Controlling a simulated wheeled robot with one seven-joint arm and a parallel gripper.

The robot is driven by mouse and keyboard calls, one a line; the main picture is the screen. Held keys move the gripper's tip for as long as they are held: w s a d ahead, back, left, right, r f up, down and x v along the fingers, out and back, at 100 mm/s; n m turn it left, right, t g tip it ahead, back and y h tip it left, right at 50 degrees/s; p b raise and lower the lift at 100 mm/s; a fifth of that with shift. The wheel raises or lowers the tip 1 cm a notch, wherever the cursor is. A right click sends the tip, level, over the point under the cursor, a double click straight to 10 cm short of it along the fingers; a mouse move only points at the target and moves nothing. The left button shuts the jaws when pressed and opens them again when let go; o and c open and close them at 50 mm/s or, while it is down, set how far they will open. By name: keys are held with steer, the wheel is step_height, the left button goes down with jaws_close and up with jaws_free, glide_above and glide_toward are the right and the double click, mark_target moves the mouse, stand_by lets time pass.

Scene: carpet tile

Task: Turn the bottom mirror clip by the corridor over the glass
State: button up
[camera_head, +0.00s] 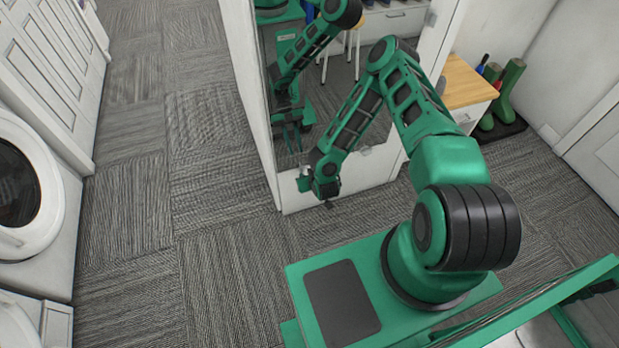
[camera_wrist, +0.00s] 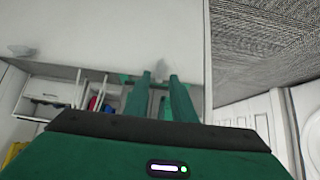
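The tall mirror (camera_head: 345,75) stands in a white panel, and my arm reflects in it. In the wrist view the mirror (camera_wrist: 60,75) lies below a white strip of panel (camera_wrist: 110,30). One pale clip (camera_wrist: 158,57) shows at the glass edge just beyond my fingertips. Another pale clip (camera_wrist: 20,50) sits farther left on the same edge. My gripper (camera_wrist: 159,78) is open, its two green fingers on either side of the near clip's line; contact cannot be told.
A white washing machine (camera_head: 25,185) and white cabinet doors (camera_head: 50,70) line the left side. Grey carpet (camera_head: 130,200) between them and the panel is clear. A wood-topped bench (camera_head: 465,85) and green boots (camera_head: 508,90) stand behind the panel at right.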

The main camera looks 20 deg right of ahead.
steer(key=shift+v, duration=2)
steer(key=shift+d, duration=0.1)
